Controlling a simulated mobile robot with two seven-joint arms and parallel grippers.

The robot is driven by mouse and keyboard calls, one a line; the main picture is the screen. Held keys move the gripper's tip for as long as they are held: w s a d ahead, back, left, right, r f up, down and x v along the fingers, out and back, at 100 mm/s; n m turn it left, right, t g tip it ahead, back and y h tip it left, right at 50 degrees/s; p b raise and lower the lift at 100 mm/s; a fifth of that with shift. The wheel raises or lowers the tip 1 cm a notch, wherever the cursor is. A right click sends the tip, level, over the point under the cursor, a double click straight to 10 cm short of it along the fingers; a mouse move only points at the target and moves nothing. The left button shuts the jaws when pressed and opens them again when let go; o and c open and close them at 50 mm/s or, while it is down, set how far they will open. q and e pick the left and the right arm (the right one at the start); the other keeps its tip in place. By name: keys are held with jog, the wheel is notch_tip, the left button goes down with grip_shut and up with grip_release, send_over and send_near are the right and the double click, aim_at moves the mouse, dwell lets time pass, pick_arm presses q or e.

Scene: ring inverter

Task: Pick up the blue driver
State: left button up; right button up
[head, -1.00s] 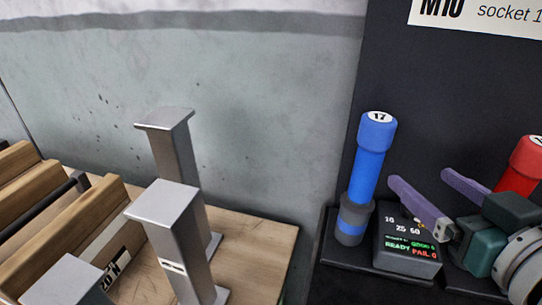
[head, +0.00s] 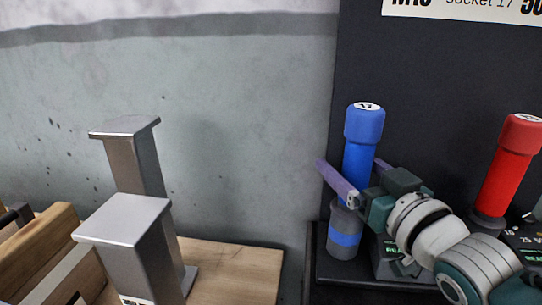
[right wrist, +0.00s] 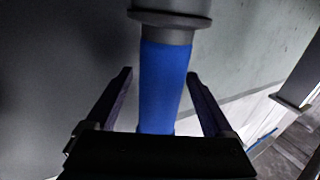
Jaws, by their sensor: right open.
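The blue driver (head: 363,126) stands upright in a grey holder with a blue band (head: 343,232) on the dark stand. In the right wrist view the blue shaft (right wrist: 165,85) lies between the two open fingers (right wrist: 160,78), with a visible gap on each side. The wrist body hides one end of the shaft there. My left gripper is not in view.
A red driver (head: 508,160) stands to the right on the same stand. A display box (head: 384,262) is partly hidden behind my right arm. Grey metal posts (head: 135,235) and wooden racks (head: 40,240) stand on the wooden bench at left. A dark panel (head: 440,90) rises behind the drivers.

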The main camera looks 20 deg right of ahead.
jog(key=shift+w, duration=0.8)
jog(key=shift+c, duration=0.4)
grip_shut()
jog(key=shift+r, duration=0.15)
